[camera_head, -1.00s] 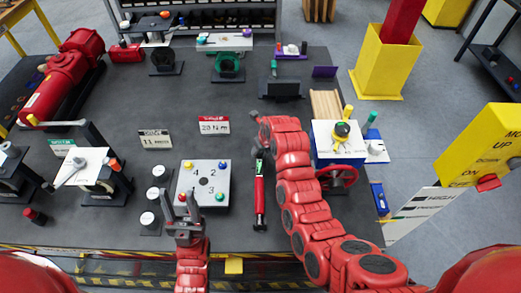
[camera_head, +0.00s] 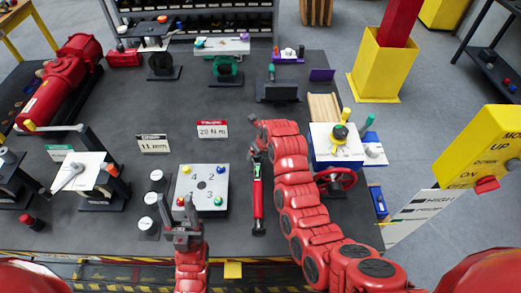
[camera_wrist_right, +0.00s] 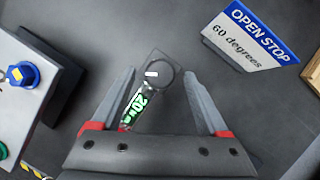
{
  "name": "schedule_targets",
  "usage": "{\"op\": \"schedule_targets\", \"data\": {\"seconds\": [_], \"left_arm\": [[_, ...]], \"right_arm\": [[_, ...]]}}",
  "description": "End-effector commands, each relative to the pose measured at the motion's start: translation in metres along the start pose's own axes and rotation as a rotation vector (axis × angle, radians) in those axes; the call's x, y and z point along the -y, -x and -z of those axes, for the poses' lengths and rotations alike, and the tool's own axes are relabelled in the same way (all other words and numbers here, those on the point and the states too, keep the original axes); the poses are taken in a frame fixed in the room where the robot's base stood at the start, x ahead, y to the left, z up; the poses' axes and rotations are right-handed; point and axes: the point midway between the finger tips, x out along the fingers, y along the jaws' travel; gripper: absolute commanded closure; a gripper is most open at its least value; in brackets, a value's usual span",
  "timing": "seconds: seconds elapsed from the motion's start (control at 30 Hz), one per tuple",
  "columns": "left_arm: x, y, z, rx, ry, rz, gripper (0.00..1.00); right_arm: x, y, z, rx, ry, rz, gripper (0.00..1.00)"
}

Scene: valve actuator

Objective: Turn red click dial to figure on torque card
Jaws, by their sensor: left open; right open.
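The torque card (camera_head: 212,129), white with a red header, stands behind the numbered box and reads 20 N m. A wrench-like tool with a red grip (camera_head: 258,200) lies front to back, right of the box. Its green display (camera_wrist_right: 137,104) appears to read 20 in the right wrist view. A dark ring (camera_wrist_right: 153,75) is at its far end. I cannot clearly pick out the click dial. My right gripper (camera_wrist_right: 160,88) is open, its fingers apart on both sides of the display and ring. My left gripper (camera_head: 181,226) is open and empty before the box.
The numbered box (camera_head: 202,187) with coloured knobs is left of the tool. A red handwheel (camera_head: 337,179) is right of my right arm. A blue-headed card (camera_wrist_right: 247,35) reads OPEN STOP, 60 degrees. Bare mat lies behind the torque card.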

Motion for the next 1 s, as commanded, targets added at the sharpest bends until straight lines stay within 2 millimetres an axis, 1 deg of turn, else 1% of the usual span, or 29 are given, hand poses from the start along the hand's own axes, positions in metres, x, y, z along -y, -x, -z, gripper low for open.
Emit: {"op": "schedule_targets", "data": {"seconds": [0.17, 0.27, 0.47, 0.5, 0.6, 0.63, 0.7, 0.77, 0.93, 1.0], "left_arm": [[0.0, 0.009, -0.002, 0.0, 0.0, 0.0, 0.5], [-0.001, 0.016, -0.003, 0.0, 0.0, 0.0, 0.5], [-0.002, 0.032, -0.005, 0.0, 0.0, 0.0, 0.5], [-0.001, 0.029, -0.005, 0.0, 0.0, 0.0, 0.5], [-0.002, 0.029, -0.005, 0.0, 0.0, 0.0, 0.5], [-0.001, 0.013, -0.002, 0.001, 0.0, 0.0, 0.5], [0.0, -0.003, 0.001, 0.0, 0.0, 0.0, 0.5], [0.001, -0.014, 0.002, 0.0, 0.0, 0.0, 0.5], [0.001, -0.029, 0.005, 0.0, 0.0, 0.0, 0.5], [0.001, -0.025, 0.004, 0.0, 0.0, 0.0, 0.5]], "right_arm": [[0.0, 0.009, 0.0, 0.002, 0.001, 0.001, 0.22], [0.0, 0.021, 0.001, 0.004, -0.001, 0.002, 0.22], [0.001, 0.054, 0.0, 0.007, -0.001, 0.002, 0.22], [0.0, 0.066, -0.002, 0.008, -0.001, 0.002, 0.22], [0.0, 0.09, -0.002, 0.009, -0.002, 0.001, 0.22], [0.0, 0.103, -0.004, 0.004, -0.004, -0.001, 0.22], [0.0, 0.117, -0.004, 0.002, -0.003, -0.003, 0.22], [0.0, 0.129, -0.004, 0.001, -0.004, -0.004, 0.22], [-0.001, 0.153, -0.002, 0.001, -0.003, -0.004, 0.22], [-0.001, 0.157, -0.001, 0.003, -0.002, -0.002, 0.22]]}}
